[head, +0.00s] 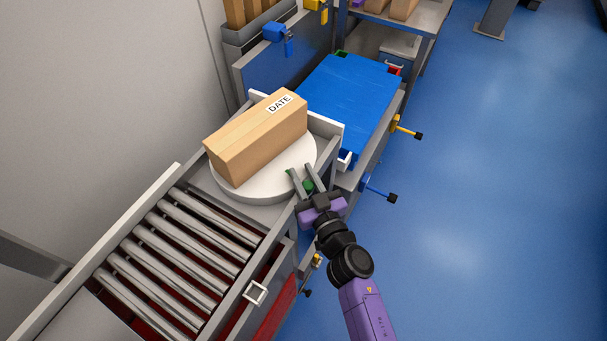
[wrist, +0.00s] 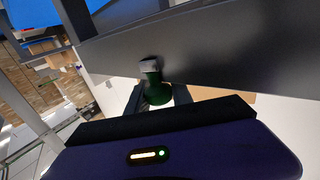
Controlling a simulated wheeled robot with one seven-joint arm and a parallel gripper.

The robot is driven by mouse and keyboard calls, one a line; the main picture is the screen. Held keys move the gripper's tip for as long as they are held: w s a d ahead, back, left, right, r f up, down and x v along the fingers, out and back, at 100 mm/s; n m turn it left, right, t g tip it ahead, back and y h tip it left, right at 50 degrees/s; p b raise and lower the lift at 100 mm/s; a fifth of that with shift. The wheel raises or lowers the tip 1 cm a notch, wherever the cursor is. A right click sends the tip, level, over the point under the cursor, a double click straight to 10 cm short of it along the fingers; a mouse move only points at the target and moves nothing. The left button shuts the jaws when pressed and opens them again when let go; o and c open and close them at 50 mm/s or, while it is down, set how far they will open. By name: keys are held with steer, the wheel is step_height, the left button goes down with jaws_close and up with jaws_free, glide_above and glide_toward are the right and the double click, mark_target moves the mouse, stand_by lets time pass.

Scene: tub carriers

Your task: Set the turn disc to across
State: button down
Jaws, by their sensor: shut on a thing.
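The turn disc (head: 228,190) is a white round plate set in the conveyor line in the head view. A cardboard box (head: 262,135) with a DATE label lies on it, its long side running from lower left to upper right. My gripper (head: 304,182) is at the right edge of the disc, shut on a green knob (head: 308,186). In the wrist view the green knob (wrist: 157,92) sits between the fingers, beside a dark grey panel (wrist: 215,45). The fingertips are partly hidden there.
A roller conveyor (head: 180,245) leads up to the disc from the lower left. A blue surface (head: 347,95) lies beyond the disc. Yellow (head: 404,128) and blue (head: 378,191) handles stick out on the right.

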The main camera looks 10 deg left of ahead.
mark_target(310, 190)
steer(key=c, duration=1.1)
jaws_free()
steer(key=shift+p+v, duration=0.45)
steer(key=shift+v, duration=3.45)
